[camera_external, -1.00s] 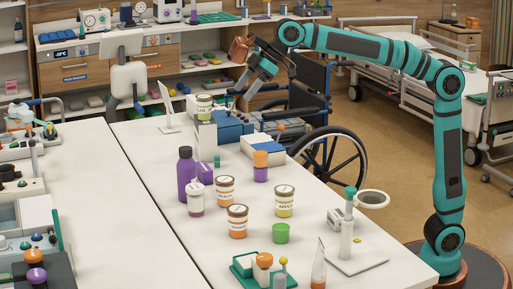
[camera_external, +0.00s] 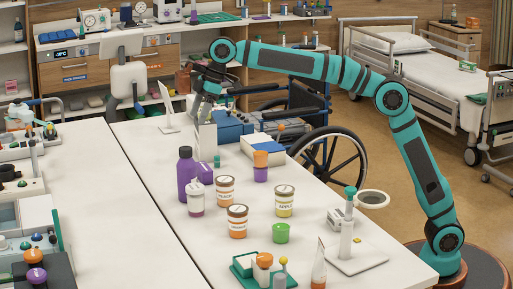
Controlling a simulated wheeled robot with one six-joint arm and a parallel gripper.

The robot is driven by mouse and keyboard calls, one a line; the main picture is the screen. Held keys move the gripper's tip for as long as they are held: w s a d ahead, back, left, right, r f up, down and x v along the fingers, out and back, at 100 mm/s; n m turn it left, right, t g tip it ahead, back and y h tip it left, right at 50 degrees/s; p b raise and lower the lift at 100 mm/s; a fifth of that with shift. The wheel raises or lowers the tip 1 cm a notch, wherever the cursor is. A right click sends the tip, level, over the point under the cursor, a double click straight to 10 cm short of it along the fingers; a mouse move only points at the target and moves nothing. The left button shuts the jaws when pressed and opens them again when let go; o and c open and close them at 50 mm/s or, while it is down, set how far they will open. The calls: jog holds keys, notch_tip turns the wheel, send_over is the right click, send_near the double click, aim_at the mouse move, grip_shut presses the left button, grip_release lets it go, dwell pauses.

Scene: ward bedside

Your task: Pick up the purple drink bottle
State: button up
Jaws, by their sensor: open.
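A tall purple drink bottle (camera_external: 185,178) with a dark cap stands upright on the white table, left of the middle.
Labelled jars (camera_external: 225,190), an orange-lidded purple container (camera_external: 260,167), a green cup (camera_external: 280,233) and a white stand (camera_external: 350,250) occupy the table (camera_external: 130,200). Blue boxes (camera_external: 232,125) are close to my gripper.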

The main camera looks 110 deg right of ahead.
aim_at(186, 148)
jog(key=x, duration=1.4)
jog(key=shift+d, duration=0.1)
grip_shut()
